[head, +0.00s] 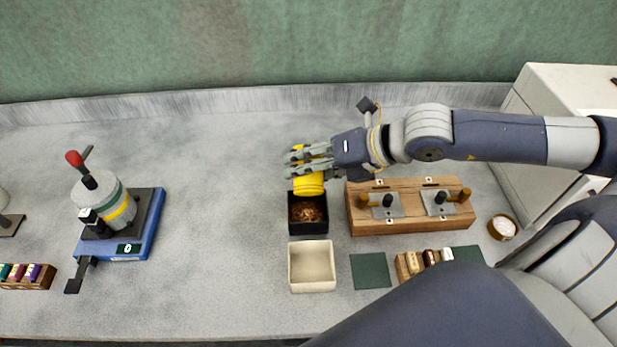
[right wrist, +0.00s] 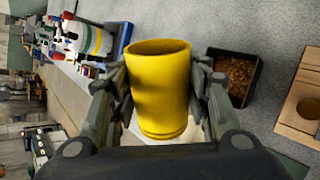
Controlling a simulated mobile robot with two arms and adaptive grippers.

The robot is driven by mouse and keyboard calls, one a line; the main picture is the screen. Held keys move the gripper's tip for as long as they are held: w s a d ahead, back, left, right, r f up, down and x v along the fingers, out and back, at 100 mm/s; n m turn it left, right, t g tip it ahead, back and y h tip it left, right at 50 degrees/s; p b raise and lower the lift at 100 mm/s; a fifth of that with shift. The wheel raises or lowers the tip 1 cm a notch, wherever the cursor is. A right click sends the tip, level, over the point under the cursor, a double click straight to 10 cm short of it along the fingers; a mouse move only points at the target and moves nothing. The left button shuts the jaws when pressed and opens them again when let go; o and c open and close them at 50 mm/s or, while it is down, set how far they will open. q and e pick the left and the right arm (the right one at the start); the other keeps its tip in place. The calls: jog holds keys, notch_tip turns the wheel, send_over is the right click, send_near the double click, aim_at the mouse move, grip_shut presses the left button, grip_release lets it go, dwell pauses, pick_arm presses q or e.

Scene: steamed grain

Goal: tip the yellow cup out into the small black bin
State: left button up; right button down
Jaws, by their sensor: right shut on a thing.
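My right gripper (head: 308,158) is shut on the yellow cup (head: 309,184), just behind the small black bin in the head view. The cup (right wrist: 160,90) sits between both fingers in the right wrist view. Its open end faces away from the wrist, and its inside bottom is hidden. In the head view the cup lies tilted with one end toward the bin. The small black bin (head: 308,229) is an open square box with brown crumbly stuff in it. It also shows in the right wrist view (right wrist: 249,89), beside the cup. My left gripper is not in view.
A cream square tray (head: 312,287) stands in front of the bin. A wooden block with metal plates (head: 411,226) stands to its right. A blue-based device with a grey canister (head: 135,240) is at the left. The counter between device and bin is clear.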

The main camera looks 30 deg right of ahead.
pick_arm(q)
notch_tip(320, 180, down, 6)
jog(key=b, duration=0.5)
pick_arm(e)
jog(key=shift+f+n+t, duration=0.25)
jog(key=shift+n+t, duration=0.15)
jog(key=shift+t, duration=0.1)
jog(key=shift+r+p, duration=0.55)
jog(key=shift+p, duration=0.4)
jog(key=p, duration=0.2)
jog(key=shift+r+t+h+p, duration=0.1)
jog(key=shift+t+h+p, duration=0.2)
jog(key=shift+t, duration=0.1)
jog(key=shift+a+f+n, duration=0.15)
jog(key=shift+f+n, duration=0.05)
jog(key=shift+n, duration=0.1)
jog(key=shift+a+p, duration=0.2)
jog(key=shift+p, duration=0.3)
jog(key=shift+d+t+p, duration=0.35)
jog(key=shift+t+p, duration=0.1)
jog(key=shift+t, duration=0.05)
jog(key=shift+a+r+n+t, duration=0.15)
jog(key=shift+n+t, duration=0.15)
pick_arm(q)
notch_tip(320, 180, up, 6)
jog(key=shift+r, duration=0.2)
pick_arm(e)
jog(key=shift+n+t, duration=0.3)
